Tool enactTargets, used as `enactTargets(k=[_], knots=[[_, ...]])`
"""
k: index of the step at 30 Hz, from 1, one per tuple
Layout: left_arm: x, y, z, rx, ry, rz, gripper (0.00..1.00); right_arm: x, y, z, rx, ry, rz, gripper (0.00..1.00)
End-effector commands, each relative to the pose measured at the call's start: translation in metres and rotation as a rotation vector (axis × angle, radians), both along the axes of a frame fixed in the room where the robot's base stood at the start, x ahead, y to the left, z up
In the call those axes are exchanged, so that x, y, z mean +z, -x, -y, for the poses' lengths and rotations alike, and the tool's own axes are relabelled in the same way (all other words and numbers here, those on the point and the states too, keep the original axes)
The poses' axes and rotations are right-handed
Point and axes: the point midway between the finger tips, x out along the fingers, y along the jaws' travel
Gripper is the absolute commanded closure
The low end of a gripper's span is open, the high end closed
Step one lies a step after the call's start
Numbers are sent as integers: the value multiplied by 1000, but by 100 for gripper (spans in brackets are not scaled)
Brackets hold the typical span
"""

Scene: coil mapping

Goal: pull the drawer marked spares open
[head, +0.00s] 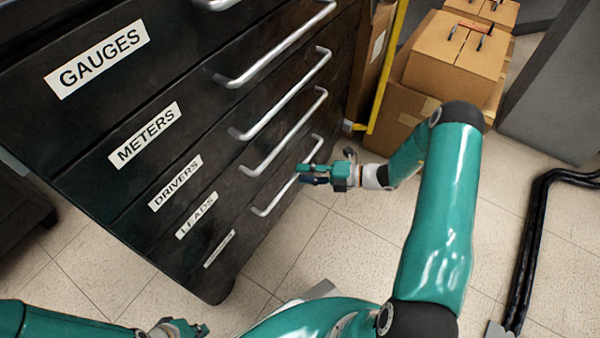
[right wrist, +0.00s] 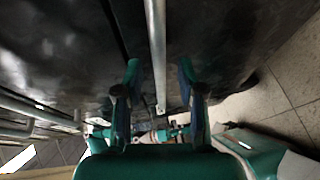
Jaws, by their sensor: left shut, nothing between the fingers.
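The dark drawer cabinet shows drawers labelled GAUGES, METERS, DRIVERS and LEADS in the head view. The lowest drawer has a small label (head: 219,249) too small to read; no readable SPARES label shows. Its silver bar handle (head: 268,208) slants along the front, and the drawer looks shut. My right gripper (head: 303,174) is open at this handle, near its upper half. In the right wrist view, the bar (right wrist: 157,60) runs between the two spread fingers (right wrist: 159,82), with a gap on each side. My left gripper (head: 197,329) is shut and empty at the bottom edge, away from the cabinet.
Cardboard boxes (head: 452,58) stand to the right of the cabinet, beside a yellow upright (head: 386,68). Black cables (head: 532,235) lie on the floor at the far right. The tiled floor (head: 300,245) before the lowest drawer looks clear.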

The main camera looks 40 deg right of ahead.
Motion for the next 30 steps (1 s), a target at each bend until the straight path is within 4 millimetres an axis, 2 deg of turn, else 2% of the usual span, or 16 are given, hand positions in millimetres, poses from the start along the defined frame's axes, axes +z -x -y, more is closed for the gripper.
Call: enactTargets(k=[3, 7, 18, 25, 30], knots=[[-7, 0, 0, 0, 0, 0, 100, -5, -12, -13, 4, 0, 2, 61], [-9, 0, 0, 0, 0, 0, 100, -6, -20, -21, 2, 0, 1, 61], [-9, 0, 0, 0, 0, 0, 100, -6, -23, -23, 0, 1, 1, 61], [-9, 0, 0, 0, 0, 0, 100, -6, -23, -23, 0, 1, -1, 99], [-9, 0, 0, 0, 0, 0, 100, -6, -22, -23, -1, 1, -1, 100]])
